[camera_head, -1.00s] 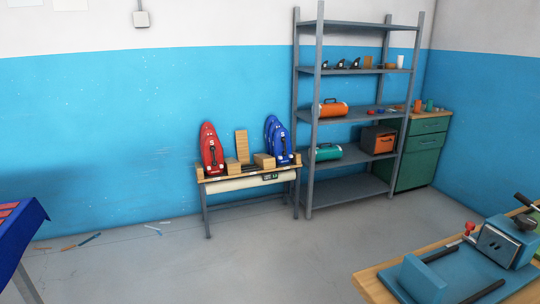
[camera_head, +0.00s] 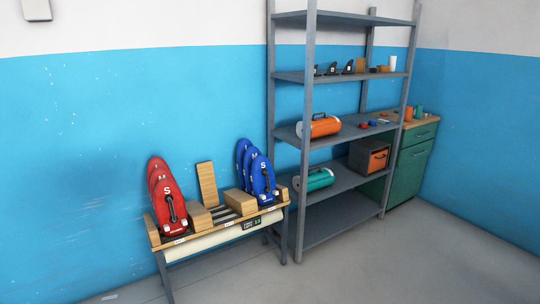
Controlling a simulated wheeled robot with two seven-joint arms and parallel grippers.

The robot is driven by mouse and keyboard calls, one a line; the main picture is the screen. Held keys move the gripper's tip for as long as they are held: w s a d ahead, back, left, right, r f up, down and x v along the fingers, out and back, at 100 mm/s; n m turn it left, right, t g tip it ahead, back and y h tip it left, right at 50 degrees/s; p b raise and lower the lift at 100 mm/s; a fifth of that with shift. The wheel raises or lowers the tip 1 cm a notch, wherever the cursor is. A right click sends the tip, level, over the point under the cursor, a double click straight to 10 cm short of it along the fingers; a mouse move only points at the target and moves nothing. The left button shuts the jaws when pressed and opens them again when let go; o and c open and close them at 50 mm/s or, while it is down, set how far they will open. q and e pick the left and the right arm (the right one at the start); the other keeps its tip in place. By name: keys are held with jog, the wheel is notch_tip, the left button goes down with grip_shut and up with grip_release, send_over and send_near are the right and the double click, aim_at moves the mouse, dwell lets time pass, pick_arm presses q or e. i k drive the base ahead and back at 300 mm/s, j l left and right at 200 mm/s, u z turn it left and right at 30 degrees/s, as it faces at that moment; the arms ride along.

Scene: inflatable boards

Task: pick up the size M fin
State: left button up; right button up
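Several small black fins stand in a row on the upper shelf of the grey rack. The left one (camera_head: 317,70), the middle one (camera_head: 332,69) and the right one (camera_head: 349,67) show in the head view. They carry small pale marks, too small to read, so I cannot tell which is size M. Neither of my grippers is in view.
The grey shelf rack (camera_head: 305,140) holds an orange cylinder (camera_head: 322,127), a teal cylinder (camera_head: 316,180) and an orange-fronted box (camera_head: 369,155). A bench (camera_head: 220,228) with red boards (camera_head: 165,195) and blue boards (camera_head: 262,178) stands left of it. A green cabinet (camera_head: 413,165) stands right. Floor in front is clear.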

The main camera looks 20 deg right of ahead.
aim_at(331, 72)
jog(key=i+l+z, duration=0.1)
jog(key=i+z, duration=0.2)
jog(key=z, duration=0.2)
jog(key=i+z, duration=0.3)
jog(key=z, duration=0.15)
jog(key=i+j+z, duration=0.15)
jog(key=i+z, duration=0.15)
jog(key=z, duration=0.2)
jog(key=i+j+z, duration=0.25)
jog(key=z, duration=0.25)
jog(key=i+j+z, duration=0.1)
jog(key=i+z, duration=0.15)
jog(key=z, duration=0.15)
jog(key=i+j+z, duration=0.2)
jog(key=z, duration=0.2)
jog(key=i+j+z, duration=0.25)
jog(key=z, duration=0.15)
jog(key=i+j+z, duration=0.15)
jog(key=j+z, duration=0.25)
jog(key=i+j+z, duration=0.15)
jog(key=j+z, duration=0.25)
jog(key=i+j+z, duration=0.2)
jog(key=k+j+u, duration=0.1)
jog(key=u, duration=3)
